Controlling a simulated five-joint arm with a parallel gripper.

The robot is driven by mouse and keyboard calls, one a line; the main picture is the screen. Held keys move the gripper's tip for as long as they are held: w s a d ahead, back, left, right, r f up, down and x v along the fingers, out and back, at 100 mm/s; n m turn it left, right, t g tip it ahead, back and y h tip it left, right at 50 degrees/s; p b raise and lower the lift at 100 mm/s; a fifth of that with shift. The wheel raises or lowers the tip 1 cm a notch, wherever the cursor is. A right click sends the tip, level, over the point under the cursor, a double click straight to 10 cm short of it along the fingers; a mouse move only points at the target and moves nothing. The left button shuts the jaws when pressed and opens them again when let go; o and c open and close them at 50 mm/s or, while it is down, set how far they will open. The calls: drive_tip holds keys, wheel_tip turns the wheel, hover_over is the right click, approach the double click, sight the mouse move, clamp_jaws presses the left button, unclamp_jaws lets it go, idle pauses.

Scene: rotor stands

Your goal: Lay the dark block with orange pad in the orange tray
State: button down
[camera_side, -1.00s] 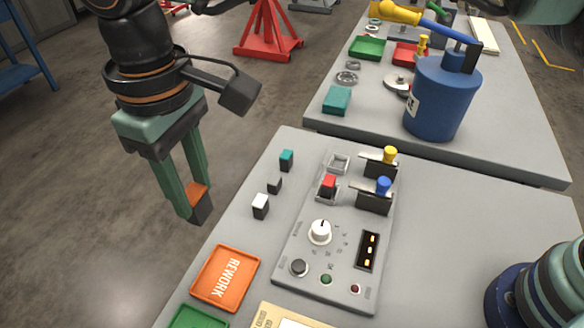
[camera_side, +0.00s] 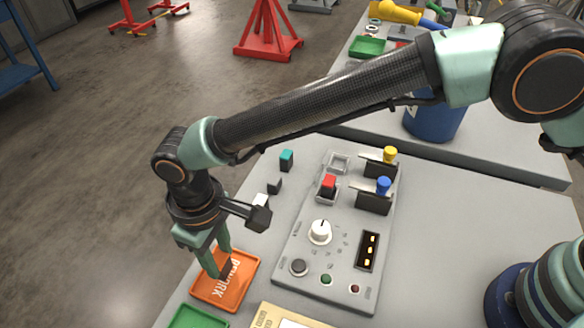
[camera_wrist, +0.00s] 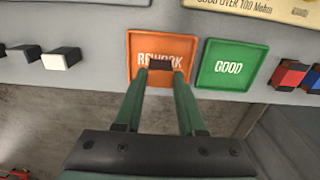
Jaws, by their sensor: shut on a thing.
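The orange tray marked REWORK (camera_side: 236,292) lies flat near the bench's left edge. It also shows in the wrist view (camera_wrist: 177,48), ahead of my fingers. My gripper (camera_side: 219,275) points down over the tray's left part and is shut on the dark block (camera_side: 226,272). In the wrist view the block (camera_wrist: 160,74) is a small dark shape between my fingertips (camera_wrist: 160,77), in front of the tray's near part. My fingers hide much of the block, and its orange pad is hard to make out. I cannot tell whether the block touches the tray floor.
A green tray marked GOOD (camera_wrist: 229,66) sits beside the orange one. White (camera_side: 260,200), black (camera_side: 275,186) and teal (camera_side: 286,160) blocks stand behind the tray. A grey panel with a knob (camera_side: 320,232) and colored levers is to the right. The bench edge is close on the left.

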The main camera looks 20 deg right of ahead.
drive_tip(key=shift+f, duration=0.95)
drive_tip(key=shift+f, duration=0.15)
drive_tip(key=c, duration=0.5)
unclamp_jaws()
